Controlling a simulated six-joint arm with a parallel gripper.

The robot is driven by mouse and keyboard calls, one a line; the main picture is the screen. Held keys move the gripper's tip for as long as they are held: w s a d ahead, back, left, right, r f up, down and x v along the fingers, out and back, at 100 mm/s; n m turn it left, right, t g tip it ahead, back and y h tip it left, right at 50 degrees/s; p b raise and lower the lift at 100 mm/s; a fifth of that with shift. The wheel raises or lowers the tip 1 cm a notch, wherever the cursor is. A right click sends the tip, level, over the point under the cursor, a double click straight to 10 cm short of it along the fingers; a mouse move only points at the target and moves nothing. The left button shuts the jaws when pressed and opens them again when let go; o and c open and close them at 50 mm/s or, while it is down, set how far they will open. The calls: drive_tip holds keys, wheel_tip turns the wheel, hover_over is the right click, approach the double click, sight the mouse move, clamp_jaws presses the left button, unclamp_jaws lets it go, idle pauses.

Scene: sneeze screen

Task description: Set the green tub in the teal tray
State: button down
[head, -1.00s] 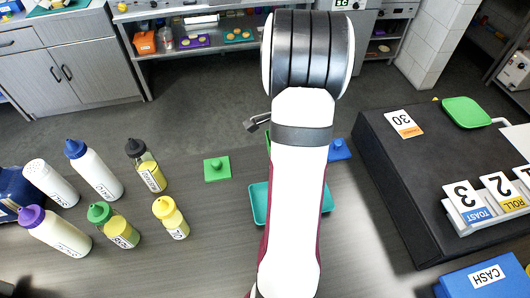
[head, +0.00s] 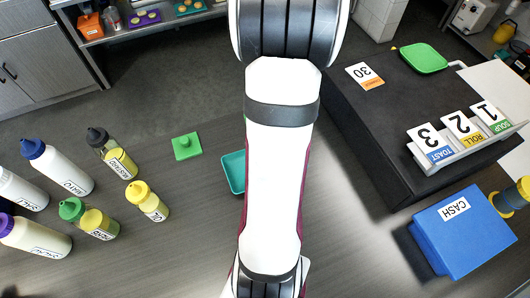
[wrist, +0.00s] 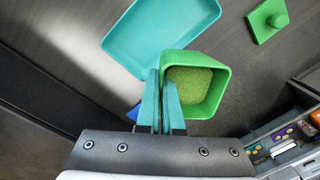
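The green tub (wrist: 221,88), an open square tub with grainy green contents, is in the wrist view just right of my fingers. My gripper (wrist: 161,78) has its two teal fingers close together, one on each side of the tub's near-left wall, and looks shut on that wall. The teal tray (wrist: 160,32) lies beyond, and the tub overlaps its lower right edge in this view. I cannot tell the tub's height above it. In the head view the tray (head: 233,173) shows only at its left part. My arm hides the rest, the tub and my gripper.
A green lid with a knob (head: 187,146) lies left of the tray. Several squeeze bottles, such as a yellow one (head: 148,202), stand at the left. A black raised block (head: 385,120), number cards (head: 461,128) and a blue cash box (head: 463,232) are at the right.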

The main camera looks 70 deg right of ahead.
drive_tip(key=s+a+n+g, duration=0.1)
drive_tip(key=s+a+n, duration=0.15)
drive_tip(key=n, duration=1.15)
drive_tip(key=s+a+n, duration=0.2)
drive_tip(key=s+n, duration=0.1)
drive_tip(key=n, duration=1)
drive_tip(key=shift+n+y, duration=0.3)
drive_tip(key=w+f, duration=0.2)
drive_tip(key=w, duration=0.2)
drive_tip(key=w+f, duration=0.2)
drive_tip(key=w, duration=0.1)
drive_tip(key=w+f, duration=0.2)
drive_tip(key=w, duration=0.2)
drive_tip(key=shift+w+a+f, duration=0.3)
drive_tip(key=shift+a, duration=0.05)
drive_tip(key=shift+w+f, duration=0.1)
drive_tip(key=shift+f, duration=1.85)
drive_tip(key=shift+f, duration=0.15)
drive_tip(key=c, duration=1.1)
unclamp_jaws()
